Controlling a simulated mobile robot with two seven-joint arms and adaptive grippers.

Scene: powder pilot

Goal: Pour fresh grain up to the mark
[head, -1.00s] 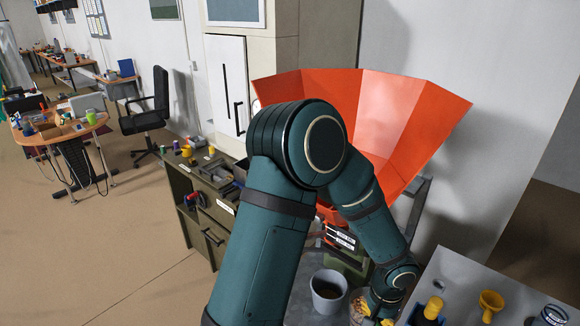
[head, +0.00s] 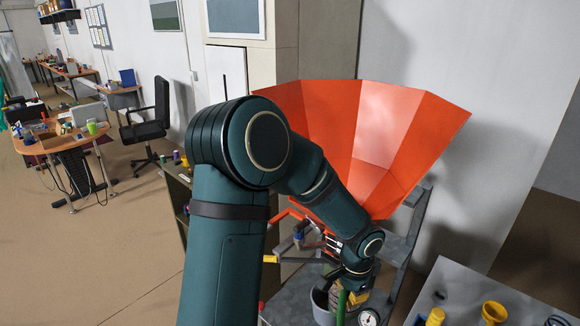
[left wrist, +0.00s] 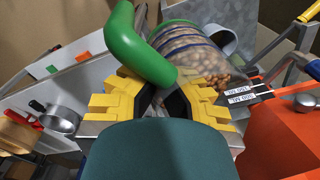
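My left gripper (left wrist: 160,98) is shut on the green handle (left wrist: 138,45) of a clear jug (left wrist: 186,47) with dark blue bands. The jug is tilted, and brown grain (left wrist: 212,78) lies inside towards its mouth. In the head view the gripper (head: 352,288) is low at the centre, mostly hidden by my arm; the green handle (head: 341,306) shows below it. A grey bucket (head: 321,304) stands beside it, partly covered; it also shows behind the jug in the left wrist view (left wrist: 222,38). Its fill level is hidden. My right gripper is not in view.
A large orange hopper (head: 385,130) rises behind on a grey frame (head: 408,235). A round gauge (head: 368,317) is close to the gripper. A grey table (head: 470,280) at the right holds a yellow funnel (head: 493,312). Open floor (head: 120,250) lies left.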

